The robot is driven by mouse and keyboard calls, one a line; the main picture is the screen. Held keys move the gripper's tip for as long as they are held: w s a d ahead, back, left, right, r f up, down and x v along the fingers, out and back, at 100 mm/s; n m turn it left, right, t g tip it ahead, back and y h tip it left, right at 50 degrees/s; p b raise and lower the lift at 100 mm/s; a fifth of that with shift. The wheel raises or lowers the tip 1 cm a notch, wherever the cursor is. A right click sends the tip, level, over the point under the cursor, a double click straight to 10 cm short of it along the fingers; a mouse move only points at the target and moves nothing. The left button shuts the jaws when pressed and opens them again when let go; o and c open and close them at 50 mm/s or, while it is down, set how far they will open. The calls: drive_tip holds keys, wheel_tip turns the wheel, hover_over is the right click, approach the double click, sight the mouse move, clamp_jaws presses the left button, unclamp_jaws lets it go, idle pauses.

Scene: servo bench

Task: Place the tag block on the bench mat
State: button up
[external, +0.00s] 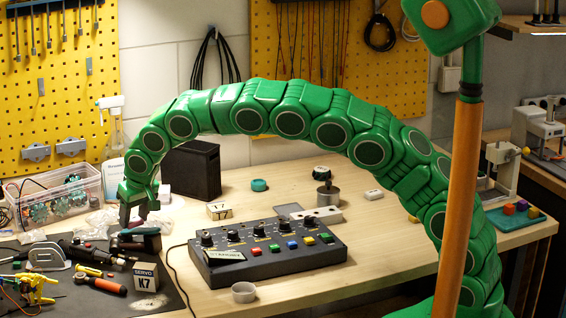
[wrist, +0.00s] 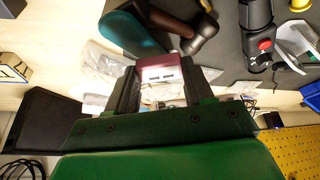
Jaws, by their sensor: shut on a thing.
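My gripper (wrist: 160,82) is shut on a small block with a maroon face and a pale edge with dark marks, which I take to be the tag block (wrist: 160,66). The mat also shows in the wrist view (wrist: 232,38), beyond the fingertips. The height of the block above the surface is hard to tell.
A teal-and-dark hand tool (external: 137,238) lies just below my gripper. A block marked K7 (external: 146,280), screwdrivers (external: 105,285) and other tools crowd the mat. A black control box (external: 265,250) and another marked block (external: 219,211) stand to the right.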

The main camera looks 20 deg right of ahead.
sight(130, 247)
drive_tip(key=shift+w+a+f, duration=0.45)
drive_tip(key=shift+f, duration=0.3)
drive_tip(key=shift+w+a+f, duration=0.4)
drive_tip(key=shift+f, duration=1.85)
drive_tip(key=shift+f, duration=0.15)
drive_tip(key=o, duration=1)
drive_tip(key=shift+r, duration=0.2)
drive_tip(key=v, duration=1.2)
